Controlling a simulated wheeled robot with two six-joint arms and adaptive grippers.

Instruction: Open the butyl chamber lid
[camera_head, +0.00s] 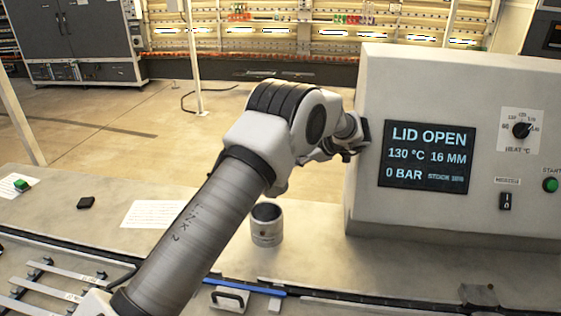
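A large white machine (420,100) stands at the right, and its screen (428,157) reads "LID OPEN", "130 °C", "16 MM" and "0 BAR". I cannot make out a chamber lid; that part may be hidden behind my arm or outside the picture. My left arm rises from the bottom left and bends toward the machine's left edge. My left gripper (345,147) is at that edge, partly hidden by the arm's wrist. I cannot see its fingertips clearly or anything held in it. My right gripper is not in view.
A grey open-topped cylinder (267,226) stands on the bench beside my forearm. A heat dial (521,130), a black switch (505,201) and a green start button (550,185) are on the machine's front. Metal bars (45,288) lie at the lower left.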

